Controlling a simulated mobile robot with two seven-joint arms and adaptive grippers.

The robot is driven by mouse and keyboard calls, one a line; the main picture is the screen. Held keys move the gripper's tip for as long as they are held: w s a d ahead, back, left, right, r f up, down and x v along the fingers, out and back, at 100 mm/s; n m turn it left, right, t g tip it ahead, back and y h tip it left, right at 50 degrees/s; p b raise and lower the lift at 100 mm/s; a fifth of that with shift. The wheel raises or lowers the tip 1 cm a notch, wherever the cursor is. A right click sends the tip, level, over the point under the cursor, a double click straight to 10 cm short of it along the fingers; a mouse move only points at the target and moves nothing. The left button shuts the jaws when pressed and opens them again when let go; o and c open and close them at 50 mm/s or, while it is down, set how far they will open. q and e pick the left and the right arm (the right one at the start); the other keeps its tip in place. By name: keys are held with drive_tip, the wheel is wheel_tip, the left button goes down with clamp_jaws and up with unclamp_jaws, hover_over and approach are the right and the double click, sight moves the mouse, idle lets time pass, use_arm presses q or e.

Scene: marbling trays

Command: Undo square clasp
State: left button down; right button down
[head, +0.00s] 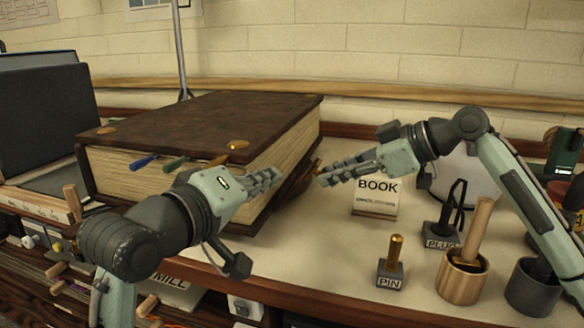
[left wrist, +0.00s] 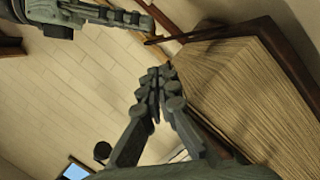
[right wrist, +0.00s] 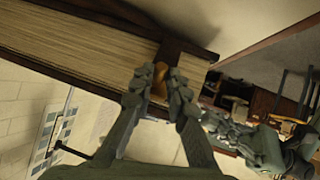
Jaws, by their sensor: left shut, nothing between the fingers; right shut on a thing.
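A large book (head: 200,125) with a dark brown cover and brass corner studs lies flat on the table. A dark strap (head: 296,187) stands off its right page side; it also shows in the left wrist view (left wrist: 205,33) and the right wrist view (right wrist: 178,45). My right gripper (head: 322,178) is shut on a small brass clasp (right wrist: 159,80) at the strap's end. The fingers hide most of the clasp, so I cannot tell its shape. My left gripper (head: 276,180) is shut and empty, beside the page edges; its fingertips also show in the left wrist view (left wrist: 160,82).
Coloured tabs (head: 144,162) stick out from the book's front pages. The table's front edge runs below my grippers.

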sight(307, 172)
use_arm(q)
drive_tip(key=x, duration=1)
drive_tip(key=shift+d+r, duration=0.15)
drive_tip(key=shift+r, duration=0.05)
drive_tip(key=shift+s, duration=0.1)
drive_tip(key=shift+s+d+f+m, duration=0.3)
drive_tip(key=shift+d+f+m, duration=0.1)
drive_tip(key=shift+d+f, duration=0.25)
use_arm(e)
drive_tip(key=shift+a+r, duration=0.1)
use_arm(q)
drive_tip(key=shift+d, duration=0.15)
use_arm(e)
drive_tip(key=c, duration=1.5)
unclamp_jaws()
drive_tip(key=shift+r, duration=0.15)
